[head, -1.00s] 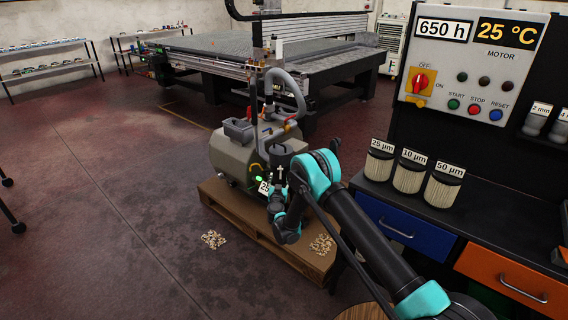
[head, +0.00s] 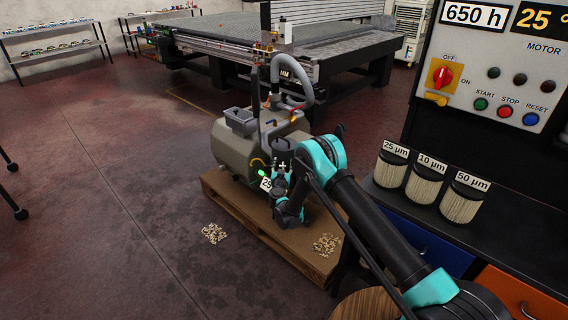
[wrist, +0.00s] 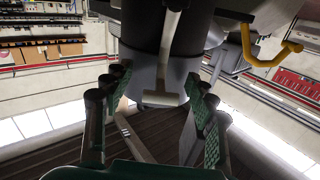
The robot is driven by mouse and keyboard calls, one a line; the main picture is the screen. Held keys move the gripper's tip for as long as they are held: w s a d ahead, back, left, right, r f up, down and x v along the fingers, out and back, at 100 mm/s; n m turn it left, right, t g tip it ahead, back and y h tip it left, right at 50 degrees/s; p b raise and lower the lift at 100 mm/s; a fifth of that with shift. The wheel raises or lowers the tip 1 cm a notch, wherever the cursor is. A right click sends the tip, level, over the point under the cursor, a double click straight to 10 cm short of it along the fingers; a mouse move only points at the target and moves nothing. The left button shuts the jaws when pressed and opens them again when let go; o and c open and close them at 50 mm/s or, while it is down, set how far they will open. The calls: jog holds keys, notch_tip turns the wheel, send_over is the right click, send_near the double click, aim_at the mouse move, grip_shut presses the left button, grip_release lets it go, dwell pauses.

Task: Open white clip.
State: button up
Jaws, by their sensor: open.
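A pale, T-shaped lever that looks like the white clip (wrist: 162,98) hangs against a dark round housing (wrist: 146,33) in the wrist view. Its wide lower end lies between the green-padded fingers of my gripper (wrist: 157,82). The fingers stand apart on either side of it, and I see no clear contact. In the head view my gripper (head: 281,178) is small, at the front of the grey vacuum pump (head: 235,150). The clip cannot be made out there.
The pump stands on a wooden pallet (head: 250,220). A yellow handle (wrist: 268,58) shows right of the housing in the wrist view. Filters (head: 427,178) stand on the dark bench at right, below the control panel (head: 495,75). Open floor lies left.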

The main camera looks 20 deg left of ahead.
grip_shut()
dwell(0.3)
jog(key=shift+s+d+t, duration=0.2)
jog(key=shift+s+t, duration=0.2)
jog(key=shift+t, duration=0.4)
jog(key=shift+r, duration=0.1)
grip_release()
jog(key=shift+r, duration=0.1)
